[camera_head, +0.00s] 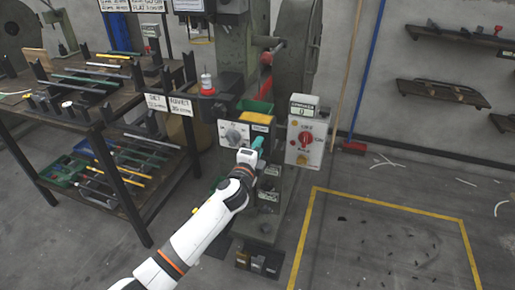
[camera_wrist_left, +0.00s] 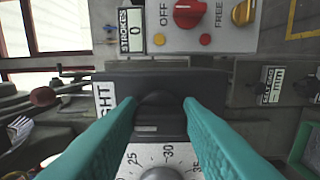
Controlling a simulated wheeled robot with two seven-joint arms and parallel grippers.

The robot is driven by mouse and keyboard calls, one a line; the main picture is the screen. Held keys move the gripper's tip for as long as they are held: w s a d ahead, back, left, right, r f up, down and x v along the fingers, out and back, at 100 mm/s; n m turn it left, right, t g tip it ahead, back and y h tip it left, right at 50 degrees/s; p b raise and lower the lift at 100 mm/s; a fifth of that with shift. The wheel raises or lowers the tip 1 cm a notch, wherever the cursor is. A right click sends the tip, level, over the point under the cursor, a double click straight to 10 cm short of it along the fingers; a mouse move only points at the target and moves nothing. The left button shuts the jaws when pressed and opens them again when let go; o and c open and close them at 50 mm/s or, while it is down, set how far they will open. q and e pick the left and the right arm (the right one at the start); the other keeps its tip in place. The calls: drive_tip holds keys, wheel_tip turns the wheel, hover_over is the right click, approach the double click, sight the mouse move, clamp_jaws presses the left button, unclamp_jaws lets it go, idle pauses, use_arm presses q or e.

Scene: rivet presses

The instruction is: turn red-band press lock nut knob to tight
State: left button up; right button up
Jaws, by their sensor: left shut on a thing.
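My left gripper (camera_head: 257,146) reaches to the front of the press (camera_head: 232,62). In the left wrist view its two teal fingers (camera_wrist_left: 160,103) are shut on a black knob (camera_wrist_left: 160,108), one finger at each side. The knob sits on a dark block beside a white label (camera_wrist_left: 104,103) reading "...GHT", its start cut off or hidden. A numbered dial (camera_wrist_left: 163,160) shows below the knob. In the head view the gripper hides the knob. My right gripper is not in view.
A control box (camera_head: 305,141) with a red switch and stroke counter (camera_head: 303,112) reading 0 stands right of the gripper. A tool bench (camera_head: 100,125) stands further left. The yellow-marked floor (camera_head: 385,240) at right is mostly clear.

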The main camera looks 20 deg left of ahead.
use_arm(q)
drive_tip(key=o, duration=1)
drive_tip(key=s+p, duration=0.1)
drive_tip(key=s, duration=1.1)
drive_tip(key=shift+a, duration=0.2)
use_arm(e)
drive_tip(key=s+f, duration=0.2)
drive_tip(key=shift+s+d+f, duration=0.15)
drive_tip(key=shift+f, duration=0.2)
